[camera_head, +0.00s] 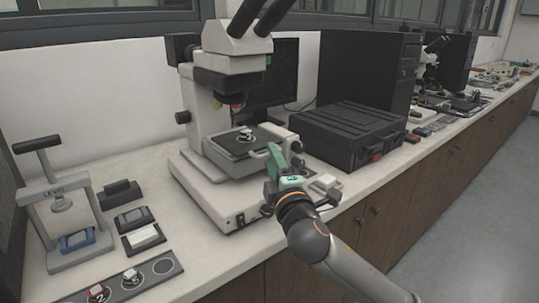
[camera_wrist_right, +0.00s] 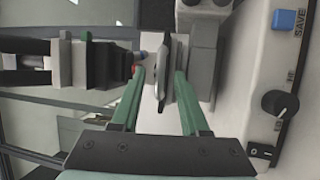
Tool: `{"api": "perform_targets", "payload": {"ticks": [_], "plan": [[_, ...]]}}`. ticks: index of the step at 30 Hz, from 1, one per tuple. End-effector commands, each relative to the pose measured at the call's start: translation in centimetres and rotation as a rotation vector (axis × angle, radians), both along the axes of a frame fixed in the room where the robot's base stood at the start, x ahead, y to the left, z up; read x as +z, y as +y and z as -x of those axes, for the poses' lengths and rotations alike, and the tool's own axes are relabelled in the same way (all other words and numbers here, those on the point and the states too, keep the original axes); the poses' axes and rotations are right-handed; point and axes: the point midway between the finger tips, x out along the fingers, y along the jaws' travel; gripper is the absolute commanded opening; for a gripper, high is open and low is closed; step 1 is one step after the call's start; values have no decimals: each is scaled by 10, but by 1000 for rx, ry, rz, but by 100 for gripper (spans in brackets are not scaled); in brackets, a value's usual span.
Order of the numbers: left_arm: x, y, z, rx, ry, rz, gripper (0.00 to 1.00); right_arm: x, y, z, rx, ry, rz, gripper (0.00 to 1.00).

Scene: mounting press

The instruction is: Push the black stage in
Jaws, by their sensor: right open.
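The black stage (camera_head: 232,149) is a flat dark plate on the microscope (camera_head: 215,95), below its objectives, with a small metallic sample (camera_head: 245,135) on it. My right gripper (camera_head: 279,153) is at the right front side of the stage, its green fingers pointing toward the microscope. In the right wrist view the right gripper (camera_wrist_right: 160,72) is open with a gap between its fingers. The stage shows there nearly edge-on as a thin dark strip (camera_wrist_right: 161,78) between the fingertips. I cannot tell whether the fingers touch it. My left gripper is not in view.
A mounting press (camera_head: 62,205) marked LEVEL stands at the left, with small blocks and a dark tray (camera_head: 125,283) near it. A black case (camera_head: 345,130) stands right of the microscope. The microscope base carries a knob (camera_wrist_right: 281,103) and a blue SAVE button (camera_wrist_right: 288,20).

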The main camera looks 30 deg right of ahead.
Motion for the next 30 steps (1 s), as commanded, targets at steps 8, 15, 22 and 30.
{"api": "perform_targets", "payload": {"ticks": [8,15,22,30], "plan": [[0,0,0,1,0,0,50,3,-6,-21,1,0,0,45],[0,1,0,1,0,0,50,3,-7,-22,1,1,0,45],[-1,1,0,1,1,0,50,3,-7,-22,1,1,0,24],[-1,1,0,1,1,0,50,3,-7,-22,1,1,0,0]]}}
